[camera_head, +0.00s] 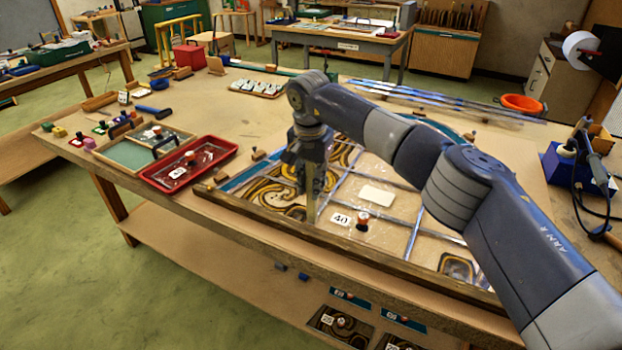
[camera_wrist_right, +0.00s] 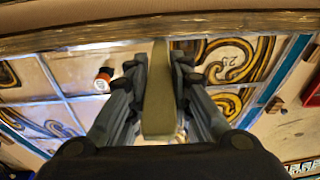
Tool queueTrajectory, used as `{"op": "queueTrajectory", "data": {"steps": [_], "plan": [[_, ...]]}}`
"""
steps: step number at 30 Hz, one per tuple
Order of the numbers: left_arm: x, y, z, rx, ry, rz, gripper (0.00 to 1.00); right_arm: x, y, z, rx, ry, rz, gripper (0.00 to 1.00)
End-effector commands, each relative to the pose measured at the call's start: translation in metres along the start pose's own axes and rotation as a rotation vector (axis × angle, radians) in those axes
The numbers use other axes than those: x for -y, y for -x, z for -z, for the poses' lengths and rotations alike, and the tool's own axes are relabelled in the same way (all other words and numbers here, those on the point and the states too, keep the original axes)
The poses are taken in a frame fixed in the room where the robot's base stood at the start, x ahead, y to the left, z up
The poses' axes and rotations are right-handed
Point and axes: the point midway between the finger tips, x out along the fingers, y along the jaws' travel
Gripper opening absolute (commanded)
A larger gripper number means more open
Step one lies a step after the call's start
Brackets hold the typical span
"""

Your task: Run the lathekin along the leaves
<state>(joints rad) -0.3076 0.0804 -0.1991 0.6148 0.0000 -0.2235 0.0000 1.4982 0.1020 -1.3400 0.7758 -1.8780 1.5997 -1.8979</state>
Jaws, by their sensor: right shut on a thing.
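My right gripper (camera_head: 309,178) is over the left part of the leaded panel, shut on the lathekin (camera_head: 311,200), a flat olive-tan strip held roughly upright. In the right wrist view the lathekin (camera_wrist_right: 158,95) stands between the two fingers of the gripper (camera_wrist_right: 158,85). Its lower end is near the silvery lead strips (camera_head: 410,185) and swirled amber-brown glass (camera_head: 265,192) of the panel; I cannot tell whether it touches a leaf. My left gripper does not show.
A wooden batten (camera_head: 330,240) edges the panel's near side. A white card marked 40 (camera_head: 341,219), a red-topped knob (camera_head: 362,220) and a cream block (camera_head: 377,195) lie on the panel. A red tray (camera_head: 190,165) sits left. Long lead strips (camera_head: 440,98) lie behind.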

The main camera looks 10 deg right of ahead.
Motion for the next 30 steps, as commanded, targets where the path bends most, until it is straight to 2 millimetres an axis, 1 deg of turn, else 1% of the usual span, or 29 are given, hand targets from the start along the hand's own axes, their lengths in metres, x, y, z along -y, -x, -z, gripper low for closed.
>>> {"op": "queueTrajectory", "data": {"steps": [1, 3, 6, 8, 13, 16, 20, 27, 30], "plan": [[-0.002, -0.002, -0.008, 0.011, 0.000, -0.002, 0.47, -0.010, 0.001, 0.002, 0.000, -0.002, 0.000, 0.00], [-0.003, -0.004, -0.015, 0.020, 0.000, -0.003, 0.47, -0.019, 0.001, 0.002, 0.000, -0.001, 0.001, 0.00], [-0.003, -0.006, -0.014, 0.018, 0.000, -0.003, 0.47, -0.033, 0.002, 0.002, -0.001, -0.002, 0.000, 0.00], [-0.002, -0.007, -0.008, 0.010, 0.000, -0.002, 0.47, -0.041, 0.002, 0.002, 0.000, -0.002, 0.000, 0.00], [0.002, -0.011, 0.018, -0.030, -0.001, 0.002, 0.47, -0.065, 0.004, 0.002, 0.000, -0.001, 0.000, 0.00], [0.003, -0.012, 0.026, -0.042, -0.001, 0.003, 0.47, -0.079, 0.004, 0.002, 0.000, -0.002, 0.000, 0.00], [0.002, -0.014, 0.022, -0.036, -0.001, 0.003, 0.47, -0.098, 0.005, 0.002, 0.001, -0.003, 0.000, 0.00], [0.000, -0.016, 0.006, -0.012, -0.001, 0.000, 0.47, -0.131, 0.007, 0.002, 0.000, -0.003, 0.000, 0.00], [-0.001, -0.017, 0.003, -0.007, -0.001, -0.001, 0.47, -0.145, 0.007, 0.002, 0.000, -0.003, -0.001, 0.00]]}}
